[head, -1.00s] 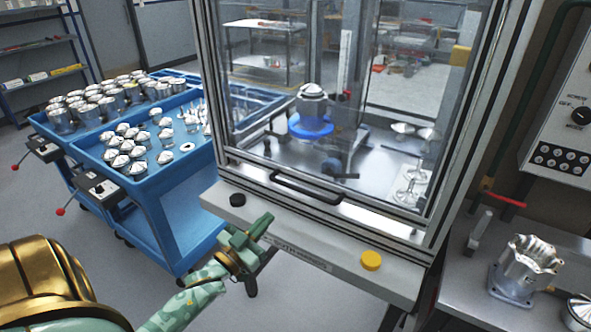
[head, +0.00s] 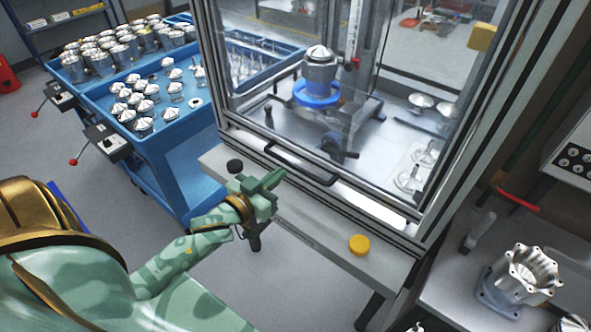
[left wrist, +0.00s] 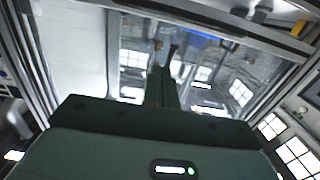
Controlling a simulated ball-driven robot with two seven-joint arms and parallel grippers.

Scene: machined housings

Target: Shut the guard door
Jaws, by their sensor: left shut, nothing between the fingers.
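The guard door (head: 270,107) is a clear panel in a metal frame on the front of the machine. It hangs across the opening, with its lower edge low, close above the front ledge. Its black bar handle (head: 300,164) is along the bottom. My left gripper (head: 277,181) is shut and empty, just in front of the handle and slightly below it; I cannot tell whether it touches. In the left wrist view the shut fingers (left wrist: 163,85) point toward the reflective clear panel (left wrist: 215,75). My right gripper is not in view.
The ledge (head: 310,222) carries a black button (head: 235,166) and a yellow button (head: 359,245). Inside, a metal part (head: 320,68) sits on a blue ring (head: 317,94). A blue cart (head: 170,150) with metal parts stands left; a housing (head: 525,275) stands on the right bench.

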